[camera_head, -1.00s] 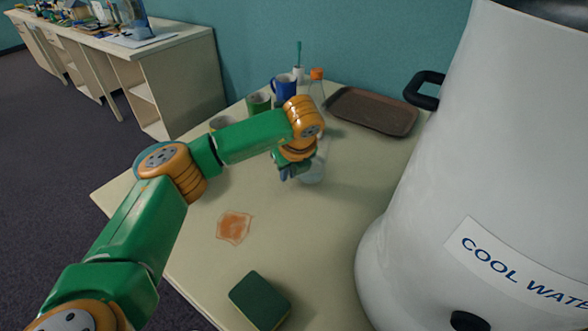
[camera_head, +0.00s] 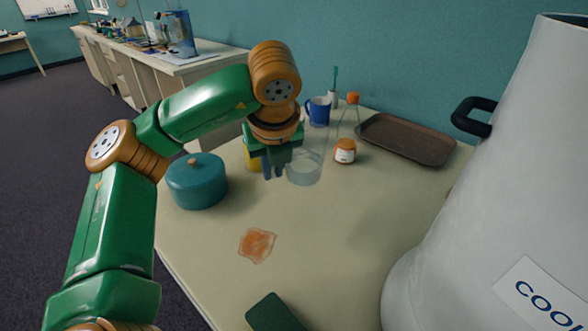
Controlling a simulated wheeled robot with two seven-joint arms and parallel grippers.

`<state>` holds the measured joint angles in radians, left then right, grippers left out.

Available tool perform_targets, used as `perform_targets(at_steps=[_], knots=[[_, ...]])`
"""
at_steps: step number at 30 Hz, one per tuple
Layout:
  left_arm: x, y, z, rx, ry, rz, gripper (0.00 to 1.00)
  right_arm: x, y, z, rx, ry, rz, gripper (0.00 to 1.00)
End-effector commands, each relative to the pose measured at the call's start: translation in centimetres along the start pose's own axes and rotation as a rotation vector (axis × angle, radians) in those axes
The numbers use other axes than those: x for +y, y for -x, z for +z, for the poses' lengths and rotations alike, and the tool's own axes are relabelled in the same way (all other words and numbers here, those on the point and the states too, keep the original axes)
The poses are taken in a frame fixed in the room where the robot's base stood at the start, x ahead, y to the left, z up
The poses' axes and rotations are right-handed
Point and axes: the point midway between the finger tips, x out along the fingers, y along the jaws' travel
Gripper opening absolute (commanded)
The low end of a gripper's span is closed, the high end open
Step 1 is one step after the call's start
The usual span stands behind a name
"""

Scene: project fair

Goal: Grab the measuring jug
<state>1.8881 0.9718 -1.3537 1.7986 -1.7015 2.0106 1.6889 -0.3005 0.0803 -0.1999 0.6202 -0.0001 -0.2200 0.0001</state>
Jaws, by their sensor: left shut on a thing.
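The clear measuring jug (camera_head: 305,168) is see-through and sits just right of my left gripper's fingers, in front of the small jar and the mugs. My left gripper (camera_head: 272,171) points down with its fingers shut on the jug at its left side. The exact grip spot is partly hidden and hard to make out. The jug looks upright and seems a little above the table.
A teal pot (camera_head: 197,183) stands left of the gripper. A yellow mug (camera_head: 251,161) is partly hidden behind it. A small jar (camera_head: 345,151), blue mug (camera_head: 319,111), clear bottle (camera_head: 352,99) and brown tray (camera_head: 405,139) stand behind. A white urn (camera_head: 475,195) blocks the right. An orange spill (camera_head: 257,245) lies in front.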

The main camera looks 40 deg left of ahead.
Motion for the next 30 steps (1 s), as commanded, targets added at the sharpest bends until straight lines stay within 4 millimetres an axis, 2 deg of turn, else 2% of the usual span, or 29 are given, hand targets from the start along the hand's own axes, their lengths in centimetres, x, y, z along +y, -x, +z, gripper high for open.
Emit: perform_targets(at_steps=[6, 12, 30], knots=[[2.2, 1.4, 0.3, -0.003, 0.003, -0.003, 0.00, 0.0, 0.6, -0.1, 0.000, 0.000, 0.000, 0.76], [3.4, 1.9, 0.4, -0.003, 0.003, -0.002, 0.00, 0.0, 0.9, -0.1, 0.000, 0.000, 0.000, 0.76], [3.9, 2.1, 0.3, -0.001, 0.001, -0.001, 0.00, 0.0, 0.9, -0.1, 0.001, 0.000, -0.001, 0.76]])
